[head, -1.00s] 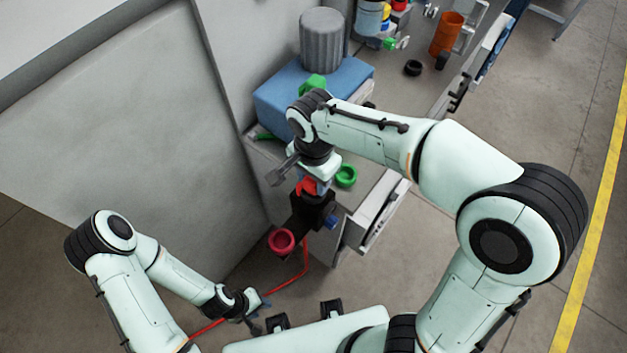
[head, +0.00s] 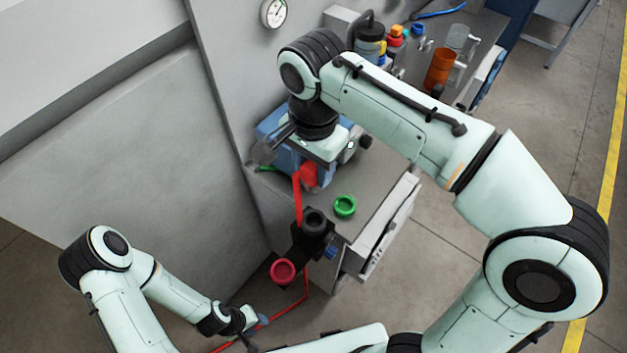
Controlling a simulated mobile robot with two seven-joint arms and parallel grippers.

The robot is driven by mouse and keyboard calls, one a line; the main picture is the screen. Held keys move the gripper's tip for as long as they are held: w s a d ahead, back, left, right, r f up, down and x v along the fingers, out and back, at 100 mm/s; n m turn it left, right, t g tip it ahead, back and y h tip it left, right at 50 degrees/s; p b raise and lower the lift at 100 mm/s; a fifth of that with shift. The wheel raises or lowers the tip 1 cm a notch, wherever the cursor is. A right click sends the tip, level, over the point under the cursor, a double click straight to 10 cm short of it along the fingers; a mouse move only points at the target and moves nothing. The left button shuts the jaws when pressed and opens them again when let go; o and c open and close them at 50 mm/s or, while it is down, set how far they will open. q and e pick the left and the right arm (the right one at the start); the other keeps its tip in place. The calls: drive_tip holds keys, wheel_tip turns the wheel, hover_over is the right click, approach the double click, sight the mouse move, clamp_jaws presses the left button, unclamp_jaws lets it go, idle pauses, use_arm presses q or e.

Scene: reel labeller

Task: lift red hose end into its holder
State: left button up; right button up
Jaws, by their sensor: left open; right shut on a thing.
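My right gripper (head: 304,164) is shut on the red hose end (head: 309,176), above the grey worktop near the blue box. The arm partly hides the grip. The red hose (head: 297,202) hangs from it toward a black bracket with a round opening (head: 313,222) at the worktop's corner. The hose end is above and apart from this bracket. A red ring (head: 282,271) sits at the bracket's lower left; I cannot tell which part is the hose holder. My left gripper (head: 255,328) is open at the bottom, near the lower run of hose (head: 288,309).
A green ring (head: 345,206) lies on the worktop (head: 372,193) right of the bracket. The blue box (head: 273,125) stands behind my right gripper. An orange cup (head: 439,68) and bottles (head: 370,42) stand at the back. A grey wall panel (head: 130,150) borders the left.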

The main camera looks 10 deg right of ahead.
sight(313, 164)
wheel_tip(313, 164, up, 3)
drive_tip(key=shift+r+p, duration=0.1)
drive_tip(key=shift+p, duration=0.2)
drive_tip(key=shift+r+p, duration=0.65)
drive_tip(key=shift+r, duration=0.4)
use_arm(q)
drive_tip(key=shift+w+r, duration=1.35)
drive_tip(key=shift+w, duration=0.2)
use_arm(e)
drive_tip(key=shift+r, duration=2.2)
